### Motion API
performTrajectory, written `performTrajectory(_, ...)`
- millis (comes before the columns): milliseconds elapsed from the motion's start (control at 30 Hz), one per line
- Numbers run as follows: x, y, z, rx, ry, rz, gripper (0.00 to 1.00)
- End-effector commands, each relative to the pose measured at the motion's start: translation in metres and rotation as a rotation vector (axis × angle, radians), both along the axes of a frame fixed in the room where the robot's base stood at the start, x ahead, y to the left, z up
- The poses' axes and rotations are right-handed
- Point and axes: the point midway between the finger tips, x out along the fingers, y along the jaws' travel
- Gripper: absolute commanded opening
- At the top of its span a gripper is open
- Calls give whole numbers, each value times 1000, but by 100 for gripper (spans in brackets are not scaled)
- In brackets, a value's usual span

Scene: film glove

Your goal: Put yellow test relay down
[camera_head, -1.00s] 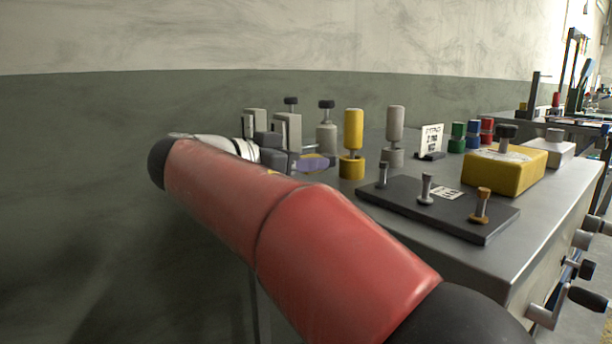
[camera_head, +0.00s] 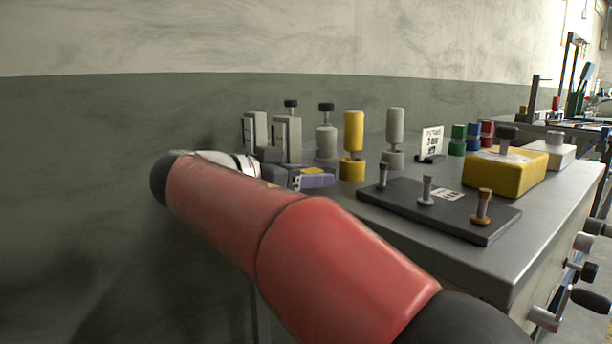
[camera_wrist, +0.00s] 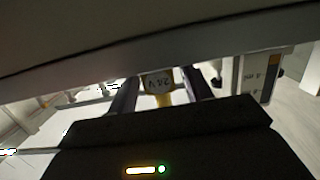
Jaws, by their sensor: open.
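A small yellow relay with a pale label reading like an upside-down "24V" (camera_wrist: 160,80) shows in the wrist view between the two dark fingers of my gripper (camera_wrist: 160,93). The fingers stand apart on either side of it; I cannot tell whether they touch it. In the head view my gripper (camera_head: 306,178) is low at the left end of the grey bench, partly hidden by my red arm. A bit of yellow (camera_head: 318,170) shows just behind its purple finger, most of it hidden. Whether the relay rests on the bench is hidden.
Close by stand two grey upright blocks (camera_head: 287,138), a grey knobbed cylinder (camera_head: 326,140), a yellow-topped post (camera_head: 353,132) and a grey post (camera_head: 395,125). A dark plate with pegs (camera_head: 437,219) and a yellow box (camera_head: 505,174) lie to the right. The wall is behind.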

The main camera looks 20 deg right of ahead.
Motion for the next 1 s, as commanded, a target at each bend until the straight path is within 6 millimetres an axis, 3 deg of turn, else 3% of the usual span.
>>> performTrajectory(167,-1,5,4,0,0,2,50)
performTrajectory(500,-28,71,14,1,0,4,50)
performTrajectory(700,-40,100,19,0,0,3,50)
performTrajectory(1000,-45,110,21,0,0,0,50)
